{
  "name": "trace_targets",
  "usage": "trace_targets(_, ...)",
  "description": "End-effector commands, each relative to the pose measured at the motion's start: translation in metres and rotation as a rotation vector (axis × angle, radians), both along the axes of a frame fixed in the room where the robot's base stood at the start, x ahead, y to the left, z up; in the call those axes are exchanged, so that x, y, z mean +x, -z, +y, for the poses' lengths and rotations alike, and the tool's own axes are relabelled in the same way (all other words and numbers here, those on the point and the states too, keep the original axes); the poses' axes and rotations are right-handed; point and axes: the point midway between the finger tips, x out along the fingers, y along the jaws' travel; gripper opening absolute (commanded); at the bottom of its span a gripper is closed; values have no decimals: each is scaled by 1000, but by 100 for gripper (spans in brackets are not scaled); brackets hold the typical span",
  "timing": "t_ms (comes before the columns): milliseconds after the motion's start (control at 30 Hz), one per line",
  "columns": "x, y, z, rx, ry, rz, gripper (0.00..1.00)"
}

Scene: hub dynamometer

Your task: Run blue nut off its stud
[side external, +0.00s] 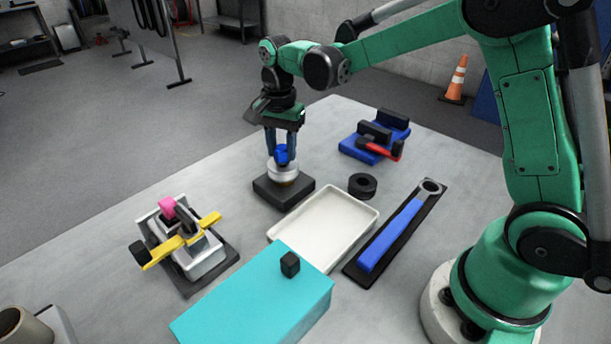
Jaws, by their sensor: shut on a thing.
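The blue nut (283,153) sits at the top of a silver round hub (283,172) on a black square base (284,193), near the middle of the table. My gripper (281,151) points straight down over the hub, with its fingers on either side of the nut. It is shut on the blue nut. The stud is hidden by the nut and the fingers, so I cannot tell how far up the stud the nut sits.
An empty white tray (335,208) lies in front of the hub, with a black ring (362,185) and a blue-handled wrench (391,235) to its right. A turquoise box (245,308) stands nearer. A yellow-armed fixture (186,245) is at left, a blue block with a red clamp (375,142) behind right.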

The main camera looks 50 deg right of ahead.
Motion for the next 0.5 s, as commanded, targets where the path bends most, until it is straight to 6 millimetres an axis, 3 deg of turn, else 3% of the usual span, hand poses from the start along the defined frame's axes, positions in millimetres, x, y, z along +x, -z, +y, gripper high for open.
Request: trace_targets(500,0,-2,0,0,-966,0,0)
